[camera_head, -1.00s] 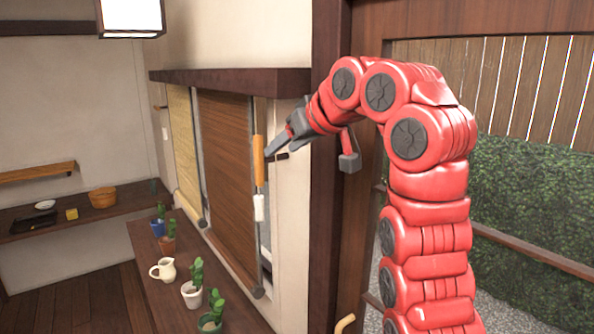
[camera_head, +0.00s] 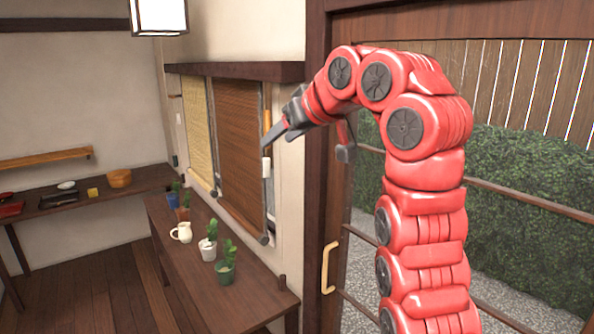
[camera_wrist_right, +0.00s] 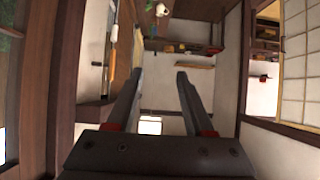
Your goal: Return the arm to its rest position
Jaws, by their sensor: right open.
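My right arm (camera_head: 425,225) is red, rises on the right of the head view and bends over to the left at the top. My right gripper (camera_head: 272,140) is at its end, grey, in front of the window blinds and the wall. In the right wrist view the two fingers of the right gripper (camera_wrist_right: 160,85) stand apart with nothing between them. My left gripper is not in view.
A narrow table (camera_head: 185,270) under the blinds (camera_head: 238,150) holds potted cacti (camera_head: 226,268) and a white jug (camera_head: 182,232). A low shelf (camera_head: 140,182) is at the far left. A door frame (camera_head: 318,200) with a handle (camera_head: 328,268) stands close to the arm.

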